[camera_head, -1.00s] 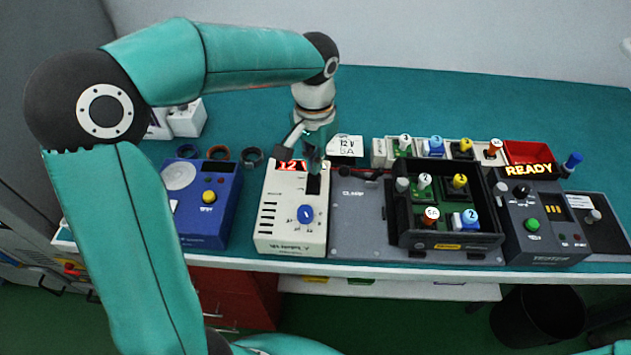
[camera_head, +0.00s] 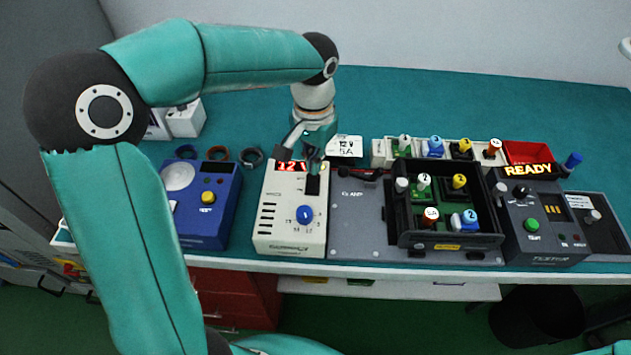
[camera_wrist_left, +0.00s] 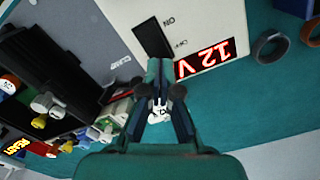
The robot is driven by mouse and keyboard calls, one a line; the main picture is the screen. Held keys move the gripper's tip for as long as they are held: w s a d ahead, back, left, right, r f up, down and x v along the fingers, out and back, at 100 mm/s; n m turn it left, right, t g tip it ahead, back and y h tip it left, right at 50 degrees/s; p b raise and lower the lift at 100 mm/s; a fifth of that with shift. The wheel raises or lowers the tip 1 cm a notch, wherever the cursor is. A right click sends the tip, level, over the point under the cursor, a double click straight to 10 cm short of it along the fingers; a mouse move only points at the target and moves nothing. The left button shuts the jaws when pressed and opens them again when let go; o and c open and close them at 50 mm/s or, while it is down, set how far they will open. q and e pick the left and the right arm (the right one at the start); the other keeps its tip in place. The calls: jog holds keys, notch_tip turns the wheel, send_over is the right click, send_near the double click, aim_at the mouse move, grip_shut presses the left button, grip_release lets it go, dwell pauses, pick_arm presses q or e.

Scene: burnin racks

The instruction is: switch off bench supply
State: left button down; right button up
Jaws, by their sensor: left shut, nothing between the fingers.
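The bench supply (camera_head: 283,228) is a cream box with a lit red 12 V display (camera_head: 287,167), a blue knob (camera_head: 305,214) and a black switch (camera_head: 313,186). In the left wrist view the switch (camera_wrist_left: 152,38) is a dark rectangle beside the display (camera_wrist_left: 204,59). My left gripper (camera_head: 314,168) is shut and empty, its tips pointing down at the supply's far end, close by the switch. In the left wrist view its fingertips (camera_wrist_left: 160,66) overlap the switch's near end. I cannot tell whether they touch it. My right gripper is out of view.
A blue device (camera_head: 215,225) with a yellow button stands left of the supply. A grey plate (camera_head: 355,228) with a black open fixture (camera_head: 447,240) lies to the right, then a tester (camera_head: 545,250) showing READY. A 12 V 5A card (camera_head: 345,146) stands behind.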

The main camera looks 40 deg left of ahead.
pick_arm(q)
jog(key=shift+f+b, duration=0.85)
jog(key=shift+f, duration=0.25)
dwell(0.3)
jog(key=shift+r, duration=0.15)
notch_tip(320, 180, up, 7)
jog(key=p, duration=0.6)
dwell(0.6)
